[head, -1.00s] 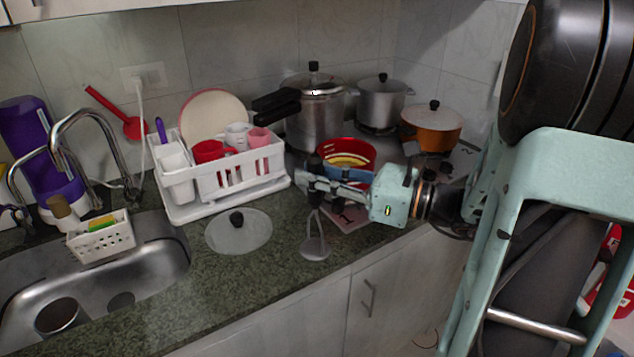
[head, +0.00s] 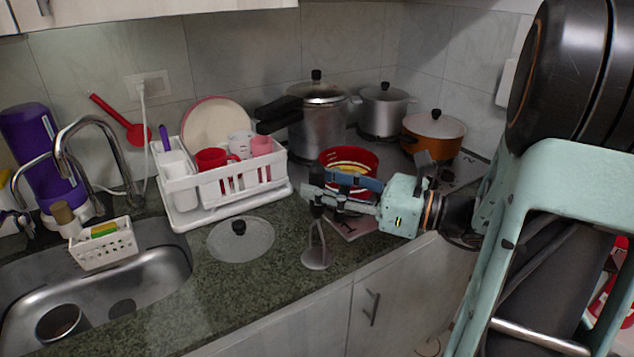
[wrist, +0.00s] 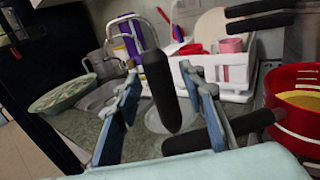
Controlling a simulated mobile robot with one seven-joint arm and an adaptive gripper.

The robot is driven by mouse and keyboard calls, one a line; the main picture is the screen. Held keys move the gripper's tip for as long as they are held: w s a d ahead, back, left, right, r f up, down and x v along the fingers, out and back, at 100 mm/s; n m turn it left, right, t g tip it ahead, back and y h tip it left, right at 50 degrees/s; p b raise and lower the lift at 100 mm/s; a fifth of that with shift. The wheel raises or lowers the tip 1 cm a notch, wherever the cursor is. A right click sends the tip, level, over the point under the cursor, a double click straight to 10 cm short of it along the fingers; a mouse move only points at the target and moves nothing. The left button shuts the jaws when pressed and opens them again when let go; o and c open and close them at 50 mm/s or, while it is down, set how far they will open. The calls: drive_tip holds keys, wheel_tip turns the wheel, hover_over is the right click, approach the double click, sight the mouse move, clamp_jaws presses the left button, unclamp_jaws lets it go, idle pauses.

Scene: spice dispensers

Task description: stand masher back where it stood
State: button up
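The masher (head: 317,258) has a dark upright handle and a round grey metal foot. In the head view it is near upright, its foot at the counter near the front edge; whether the foot rests fully flat is hard to tell. My gripper (head: 318,192) is around the upper handle. In the wrist view the black handle (wrist: 160,92) lies between the two fingers of my gripper (wrist: 163,90), with a small gap visible on each side, so the fingers look open. The fingers hide part of the handle in the head view.
A red pan (head: 350,158) stands just behind my gripper; its black handle (wrist: 220,132) passes close to the right finger in the wrist view. A glass lid (head: 262,238) lies left of the masher. A white dish rack (head: 215,205) and a pressure cooker (head: 318,130) stand behind.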

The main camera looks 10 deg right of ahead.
drive_tip(key=v, duration=1)
drive_tip(key=shift+s+d, duration=0.25)
drive_tip(key=shift+d, duration=0.05)
